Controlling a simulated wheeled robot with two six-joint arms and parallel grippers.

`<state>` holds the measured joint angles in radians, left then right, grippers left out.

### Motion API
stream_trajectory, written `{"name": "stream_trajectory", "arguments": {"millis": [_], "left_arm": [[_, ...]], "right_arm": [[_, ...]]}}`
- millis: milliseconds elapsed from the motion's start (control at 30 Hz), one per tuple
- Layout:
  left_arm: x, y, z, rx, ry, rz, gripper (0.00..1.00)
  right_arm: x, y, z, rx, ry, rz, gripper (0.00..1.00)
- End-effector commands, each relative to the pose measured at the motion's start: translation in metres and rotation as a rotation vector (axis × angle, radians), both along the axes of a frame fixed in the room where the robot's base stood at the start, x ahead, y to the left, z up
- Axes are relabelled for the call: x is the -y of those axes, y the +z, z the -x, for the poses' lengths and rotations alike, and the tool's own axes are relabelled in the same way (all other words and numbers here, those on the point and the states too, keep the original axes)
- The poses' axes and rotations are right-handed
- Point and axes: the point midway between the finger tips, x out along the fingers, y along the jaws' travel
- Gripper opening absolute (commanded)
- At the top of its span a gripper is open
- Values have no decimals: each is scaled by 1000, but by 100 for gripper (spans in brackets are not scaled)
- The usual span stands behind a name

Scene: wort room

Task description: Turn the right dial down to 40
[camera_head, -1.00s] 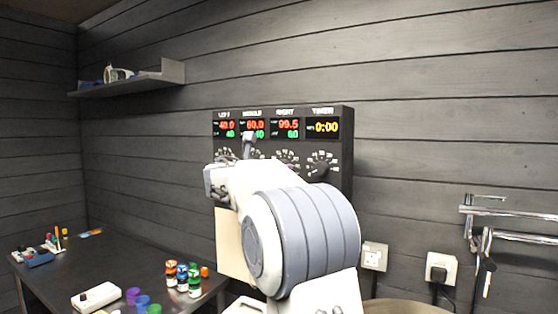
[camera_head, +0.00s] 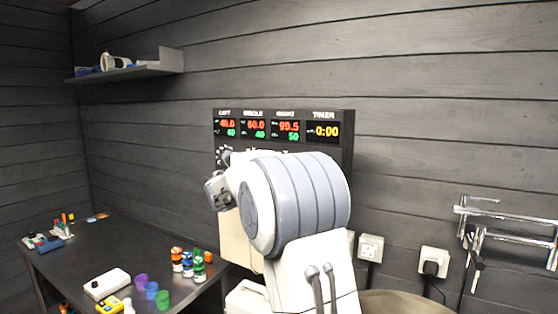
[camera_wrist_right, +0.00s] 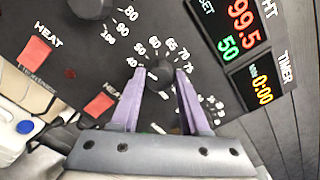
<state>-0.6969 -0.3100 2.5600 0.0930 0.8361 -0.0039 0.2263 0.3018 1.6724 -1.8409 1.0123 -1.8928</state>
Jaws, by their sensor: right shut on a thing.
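The control panel (camera_head: 345,165) on the back wall has LEFT, MIDDLE, RIGHT and TIMER displays. The right display (camera_head: 286,131) reads 99.5 in red with a green set value of 50; it also shows in the right wrist view (camera_wrist_right: 236,28). My right gripper (camera_wrist_right: 159,74) is shut on the right dial (camera_wrist_right: 158,80), its two purple fingers on either side of the black knob. Printed numbers ring the dial. In the head view my right arm hides the dial and the fingers. My left gripper is not in view.
In the wrist view a red heat switch (camera_wrist_right: 101,104) sits beside the held dial, and another dial (camera_wrist_right: 90,5) is at the top. A dark table (camera_head: 75,265) with cups and small bottles stands left. A shelf (camera_head: 130,70) and metal taps (camera_head: 500,212) are on the wall.

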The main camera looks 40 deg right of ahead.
Motion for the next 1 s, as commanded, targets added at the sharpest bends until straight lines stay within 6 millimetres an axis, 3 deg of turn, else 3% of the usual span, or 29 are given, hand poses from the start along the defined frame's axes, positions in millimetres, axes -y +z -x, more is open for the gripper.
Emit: {"name": "stream_trajectory", "arguments": {"millis": [100, 400, 1000], "left_arm": [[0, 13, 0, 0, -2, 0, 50], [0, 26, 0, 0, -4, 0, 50], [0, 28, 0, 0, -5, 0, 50]], "right_arm": [[-1, 1, -2, -82, 5, 30, 0], [-1, -1, -1, -207, 5, 82, 0], [-1, -2, -1, -243, 3, 97, 0]]}}
